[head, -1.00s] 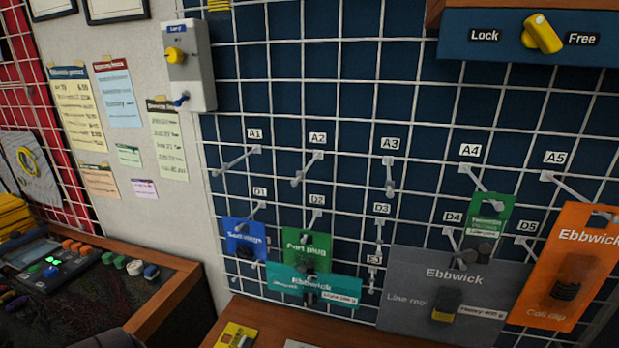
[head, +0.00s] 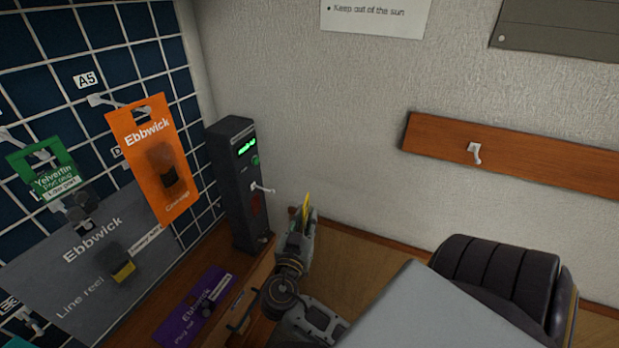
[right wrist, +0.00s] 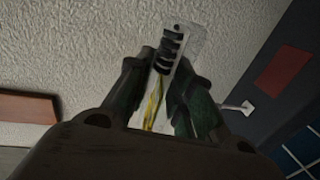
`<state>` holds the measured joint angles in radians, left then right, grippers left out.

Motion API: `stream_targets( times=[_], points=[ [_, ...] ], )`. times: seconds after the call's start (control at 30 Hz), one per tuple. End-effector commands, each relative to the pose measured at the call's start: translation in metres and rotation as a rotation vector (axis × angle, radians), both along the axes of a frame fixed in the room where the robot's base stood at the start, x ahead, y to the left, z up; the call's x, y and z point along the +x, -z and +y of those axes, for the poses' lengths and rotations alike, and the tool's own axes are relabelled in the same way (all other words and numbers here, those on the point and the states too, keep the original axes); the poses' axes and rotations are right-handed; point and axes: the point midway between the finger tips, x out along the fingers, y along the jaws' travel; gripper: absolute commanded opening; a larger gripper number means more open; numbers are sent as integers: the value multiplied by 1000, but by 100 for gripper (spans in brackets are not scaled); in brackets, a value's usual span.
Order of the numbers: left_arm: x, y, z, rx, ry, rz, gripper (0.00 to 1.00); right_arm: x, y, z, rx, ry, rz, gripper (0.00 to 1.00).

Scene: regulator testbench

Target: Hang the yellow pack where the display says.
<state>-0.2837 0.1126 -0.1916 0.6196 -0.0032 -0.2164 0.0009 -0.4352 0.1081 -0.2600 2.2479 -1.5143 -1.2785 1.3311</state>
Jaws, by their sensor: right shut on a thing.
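My right gripper (head: 302,222) is shut on the yellow pack (head: 306,203), seen nearly edge-on in the head view. In the right wrist view the pack (right wrist: 154,100) is between the fingers (right wrist: 160,82), with a dark ribbed item on a clear part beyond the fingertips. The gripper is to the right of a dark upright unit (head: 235,180) and apart from its short hook (head: 262,188). This hook also shows in the right wrist view (right wrist: 238,107). A green lit display (head: 247,146) is on the unit; its text is too small to read. My left gripper is out of view.
An orange pack (head: 150,140) hangs at A5 on the wire grid. A green pack (head: 42,170) and a large grey pack (head: 75,285) hang left of it. A purple pack (head: 195,312) lies below. A wooden rail (head: 540,165) with one hook and a dark chair (head: 500,275) are right.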

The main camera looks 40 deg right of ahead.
Motion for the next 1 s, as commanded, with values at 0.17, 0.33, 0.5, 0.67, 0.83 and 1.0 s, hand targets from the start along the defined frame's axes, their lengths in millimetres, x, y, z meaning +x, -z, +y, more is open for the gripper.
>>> stream_targets(
  times=[0.17,0.33,0.5,0.67,0.83,1.0],
  points=[
    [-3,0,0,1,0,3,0,21,-2,15,0,-119,0,0],
    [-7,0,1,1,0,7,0,39,0,33,0,-235,1,0],
    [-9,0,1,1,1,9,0,56,5,54,0,-352,1,0],
    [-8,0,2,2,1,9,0,69,12,74,-1,-465,1,0],
    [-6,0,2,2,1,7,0,81,24,98,-1,-589,3,0],
    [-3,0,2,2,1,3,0,89,40,122,-2,-718,3,0]
  ],
)
